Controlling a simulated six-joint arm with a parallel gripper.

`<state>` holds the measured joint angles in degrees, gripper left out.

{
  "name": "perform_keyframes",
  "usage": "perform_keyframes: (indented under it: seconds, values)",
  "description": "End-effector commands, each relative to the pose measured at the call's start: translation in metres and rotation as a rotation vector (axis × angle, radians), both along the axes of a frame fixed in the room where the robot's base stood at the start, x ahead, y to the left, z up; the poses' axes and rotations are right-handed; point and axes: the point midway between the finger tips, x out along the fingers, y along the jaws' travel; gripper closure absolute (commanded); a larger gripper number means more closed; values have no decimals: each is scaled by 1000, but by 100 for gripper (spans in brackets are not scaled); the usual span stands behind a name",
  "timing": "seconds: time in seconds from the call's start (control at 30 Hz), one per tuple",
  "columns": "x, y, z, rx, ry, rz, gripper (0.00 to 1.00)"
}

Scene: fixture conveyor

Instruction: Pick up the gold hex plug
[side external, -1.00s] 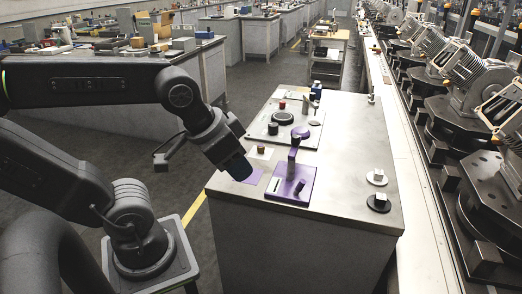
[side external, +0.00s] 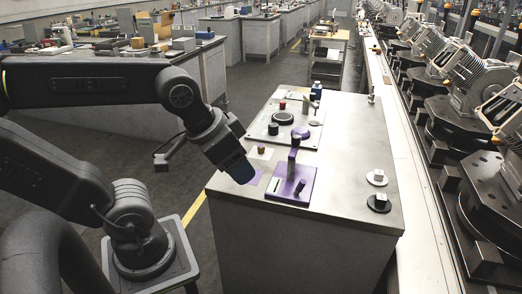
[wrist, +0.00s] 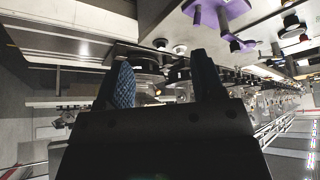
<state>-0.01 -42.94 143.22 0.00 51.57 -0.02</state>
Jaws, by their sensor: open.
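The gold hex plug (side external: 261,149) looks like a small brownish-gold piece standing upright on a white square at the left side of the grey bench top. I cannot pick it out surely in the wrist view. My gripper (side external: 240,172) hangs near the bench's left edge, to the left of the plug and lower in the picture, apart from it. In the wrist view my gripper (wrist: 163,78) has its two blue-padded fingers spread with nothing held between them.
A purple fixture (side external: 304,177) with an upright dark post stands right of my gripper. Behind the plug is a grey plate (side external: 262,125) with knobs. Two round bases, white (side external: 368,178) and black (side external: 373,206), sit at right.

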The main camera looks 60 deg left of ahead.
Motion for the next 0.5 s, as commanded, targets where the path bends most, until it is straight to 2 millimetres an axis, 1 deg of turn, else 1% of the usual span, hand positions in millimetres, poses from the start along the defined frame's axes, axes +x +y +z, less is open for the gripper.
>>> perform_keyframes:
  seconds: [0.07,0.13,0.17,0.27,0.3,0.37,0.4,0.47,0.5]
  values:
    - [5,3,2,-1,4,17,38]
    - [15,8,5,-4,14,54,38]
    - [22,12,7,-5,19,78,38]
    - [54,31,13,-16,44,187,38]
    - [69,42,14,-21,54,240,38]
    - [91,60,15,-28,68,321,38]
    - [106,73,14,-34,77,374,38]
    - [128,95,10,-41,90,456,38]
    - [141,110,6,-45,99,509,38]
